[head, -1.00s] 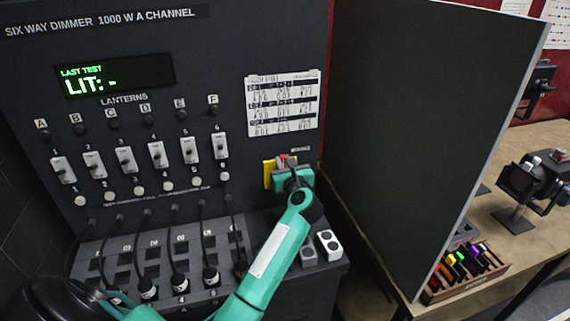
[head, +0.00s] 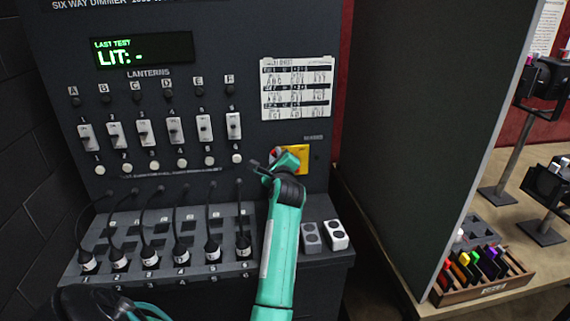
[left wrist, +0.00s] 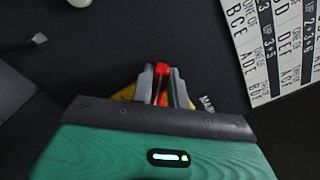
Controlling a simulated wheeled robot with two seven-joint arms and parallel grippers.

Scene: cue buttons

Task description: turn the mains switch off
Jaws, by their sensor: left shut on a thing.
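The mains switch is a yellow plate (head: 303,155) with a red handle on the dark panel, right of the sliders. My left gripper (head: 276,158) is in front of the plate's left part and covers much of the switch. In the left wrist view the gripper (left wrist: 161,75) is shut on the red handle (left wrist: 161,69), with its two fingers on either side of it. Bits of the yellow plate (left wrist: 124,92) show beside the fingers. My right gripper is not in view.
A white chart (head: 297,88) is fixed above the switch. Numbered sliders (head: 175,131) and plugged cables (head: 181,254) are to the left. Two small button boxes (head: 336,235) sit below on the ledge. A tall dark partition (head: 430,130) stands to the right.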

